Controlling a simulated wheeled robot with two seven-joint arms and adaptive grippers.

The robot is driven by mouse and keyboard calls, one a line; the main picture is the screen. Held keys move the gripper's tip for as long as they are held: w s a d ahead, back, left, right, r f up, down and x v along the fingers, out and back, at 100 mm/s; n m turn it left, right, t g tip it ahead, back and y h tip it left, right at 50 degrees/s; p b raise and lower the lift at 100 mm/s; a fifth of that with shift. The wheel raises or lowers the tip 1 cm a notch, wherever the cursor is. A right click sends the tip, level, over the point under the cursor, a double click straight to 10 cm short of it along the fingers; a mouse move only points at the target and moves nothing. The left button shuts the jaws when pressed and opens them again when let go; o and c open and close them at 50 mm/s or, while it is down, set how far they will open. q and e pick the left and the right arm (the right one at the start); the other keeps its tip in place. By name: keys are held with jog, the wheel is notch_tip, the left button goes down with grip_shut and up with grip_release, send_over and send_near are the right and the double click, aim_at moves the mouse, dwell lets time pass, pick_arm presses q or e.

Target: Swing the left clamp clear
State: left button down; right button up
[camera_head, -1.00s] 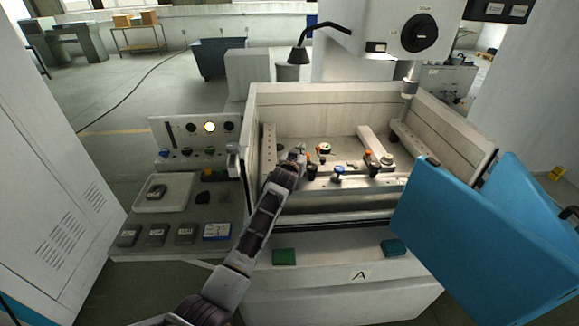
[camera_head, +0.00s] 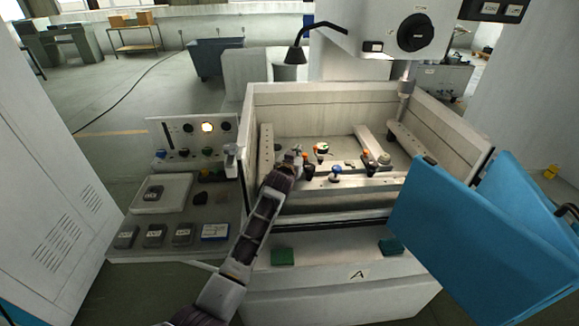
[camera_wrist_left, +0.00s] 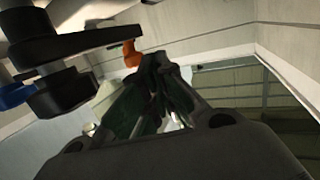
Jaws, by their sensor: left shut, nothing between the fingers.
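The left clamp (camera_head: 308,168), dark with an orange tip, stands on the front rail inside the machine's open tank (camera_head: 340,110). My left gripper (camera_head: 297,152) is shut and empty, just left of this clamp. Whether it touches the clamp cannot be told. In the left wrist view the closed fingers (camera_wrist_left: 162,65) are close to an orange tip (camera_wrist_left: 131,53) at the end of a dark lever (camera_wrist_left: 90,43). A second orange-tipped clamp (camera_head: 367,160) stands further right on the rail. My right gripper is not in view.
A blue-topped knob (camera_head: 336,172) stands on the rail between the clamps. The machine head's nozzle (camera_head: 406,86) hangs over the tank's right side. A blue panel (camera_head: 480,225) sticks out at front right. A control panel (camera_head: 190,138) is left of the tank.

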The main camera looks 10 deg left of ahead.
pick_arm(q)
jog(key=v, duration=1)
dwell(0.4)
jog(key=shift+s, duration=0.1)
